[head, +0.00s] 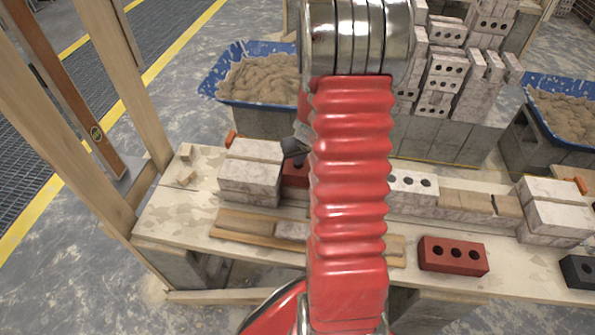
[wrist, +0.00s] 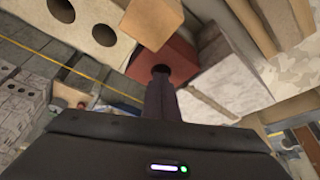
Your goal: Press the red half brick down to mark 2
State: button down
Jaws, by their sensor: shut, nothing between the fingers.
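The red half brick (head: 294,173) sits in a row on the plank bench, just right of a stack of pale bricks (head: 250,175). My arm hides its right part in the head view. It also shows in the wrist view (wrist: 184,62), between a tan block (wrist: 150,20) and a pale brick (wrist: 225,85). My gripper (head: 291,152) is shut and empty, its dark fingertips at the top of the half brick. In the wrist view the fingertips (wrist: 161,72) overlap the half brick; I cannot tell whether they touch it. I cannot make out mark 2.
A whole red brick (head: 452,256) with holes lies at the bench's front. A wooden strip (head: 232,235) lies left of it. Pale holed bricks (head: 412,190) and another pale stack (head: 552,215) continue the row. Blue mortar tubs (head: 208,88) stand behind. Timber posts (head: 90,125) rise at left.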

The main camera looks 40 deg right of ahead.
jog(key=shift+s+f, duration=0.1)
jog(key=shift+f, duration=0.1)
dwell(0.6)
jog(key=shift+r, duration=0.1)
jog(key=shift+r, duration=2.5)
